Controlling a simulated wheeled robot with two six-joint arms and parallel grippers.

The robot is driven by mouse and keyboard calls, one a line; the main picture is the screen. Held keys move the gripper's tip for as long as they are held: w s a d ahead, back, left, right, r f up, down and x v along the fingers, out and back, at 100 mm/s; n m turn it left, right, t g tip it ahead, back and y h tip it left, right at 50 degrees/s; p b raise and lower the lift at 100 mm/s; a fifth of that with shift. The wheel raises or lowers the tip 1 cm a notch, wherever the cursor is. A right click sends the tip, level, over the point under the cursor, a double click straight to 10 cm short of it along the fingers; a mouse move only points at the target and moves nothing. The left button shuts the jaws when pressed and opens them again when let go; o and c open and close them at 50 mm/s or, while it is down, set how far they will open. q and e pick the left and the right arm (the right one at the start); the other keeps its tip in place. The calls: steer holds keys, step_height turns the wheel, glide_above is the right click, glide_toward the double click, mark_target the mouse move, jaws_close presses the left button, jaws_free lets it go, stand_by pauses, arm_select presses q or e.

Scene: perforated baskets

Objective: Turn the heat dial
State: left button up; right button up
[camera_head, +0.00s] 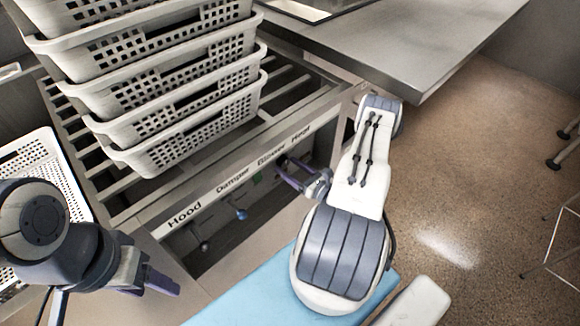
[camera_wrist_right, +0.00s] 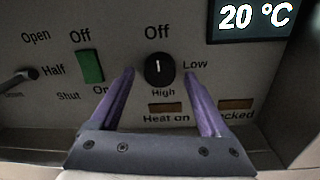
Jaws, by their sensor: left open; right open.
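The heat dial (camera_wrist_right: 160,69) is a round black knob with a white mark pointing up at "Off"; "Low" is at its right and "High" below. My right gripper (camera_wrist_right: 160,76) is open in the right wrist view, with one purple fingertip on each side of the dial; I cannot tell whether they touch it. In the head view the right gripper (camera_head: 285,172) reaches the panel under the word "Heat", and the dial cannot be made out there. My left gripper (camera_head: 160,285) is open and empty at the lower left, away from the panel.
A green switch (camera_wrist_right: 89,66) and a lever (camera_wrist_right: 22,76) sit left of the dial. A display (camera_wrist_right: 252,19) reads 20 °C. Stacked white perforated baskets (camera_head: 160,125) stand on the slatted rack above the panel. A metal table (camera_head: 400,50) lies beyond.

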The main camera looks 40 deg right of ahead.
steer(key=shift+w, duration=0.1)
jaws_close()
steer(key=shift+d, duration=0.1)
